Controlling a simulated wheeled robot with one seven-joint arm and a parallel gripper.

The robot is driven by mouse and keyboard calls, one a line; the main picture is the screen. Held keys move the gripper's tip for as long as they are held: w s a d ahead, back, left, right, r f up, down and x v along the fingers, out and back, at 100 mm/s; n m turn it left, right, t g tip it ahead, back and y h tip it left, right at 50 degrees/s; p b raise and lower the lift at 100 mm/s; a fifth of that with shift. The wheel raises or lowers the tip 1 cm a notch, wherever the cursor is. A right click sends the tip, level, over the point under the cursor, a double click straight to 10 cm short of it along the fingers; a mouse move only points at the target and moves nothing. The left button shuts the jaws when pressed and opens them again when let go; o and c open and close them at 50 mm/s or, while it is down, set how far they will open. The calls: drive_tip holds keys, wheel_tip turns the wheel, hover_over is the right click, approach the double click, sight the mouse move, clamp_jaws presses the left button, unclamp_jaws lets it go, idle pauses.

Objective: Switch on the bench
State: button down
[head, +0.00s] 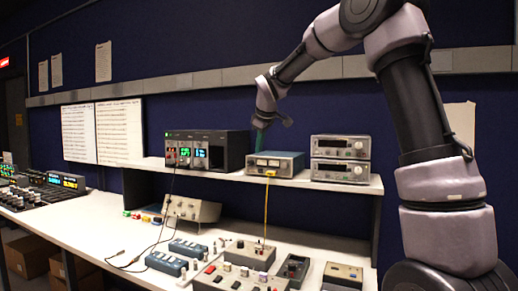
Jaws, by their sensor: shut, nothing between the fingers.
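The bench (110,232) is a long white worktop with a raised white shelf (225,171). On the shelf stand a black unit (236,149) with lit displays, a grey-green meter box (275,163) with a yellow lead, and two stacked grey units (340,159). My gripper (260,138) hangs over the shelf between the black unit and the meter box, small in view. Its fingers look shut and empty, and their tips are partly lost against the dark units. I cannot tell whether it touches anything. No switch is clearly identifiable as the bench's own.
Control boxes with knobs (248,254), blue boxes (167,263) and a sloped meter (192,208) crowd the worktop. A lit console (62,184) stands far left. Cartons (32,256) sit below. The left-middle worktop is fairly clear apart from black leads.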

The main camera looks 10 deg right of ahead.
sight(260, 171)
drive_tip(key=shift+s+f, duration=0.2)
drive_tip(key=shift+f, duration=0.55)
drive_tip(key=x, duration=0.3)
drive_tip(key=w+d+x, duration=0.1)
drive_tip(key=x, duration=0.3)
drive_tip(key=r+x, duration=0.1)
drive_tip(key=x, duration=0.3)
drive_tip(key=shift+w+d+f, duration=0.2)
drive_tip(key=shift+w+f, duration=0.05)
drive_tip(key=shift+w, duration=0.1)
drive_tip(key=shift+w+d+f, duration=0.1)
drive_tip(key=shift+w+d, duration=0.2)
drive_tip(key=shift+w, duration=0.25)
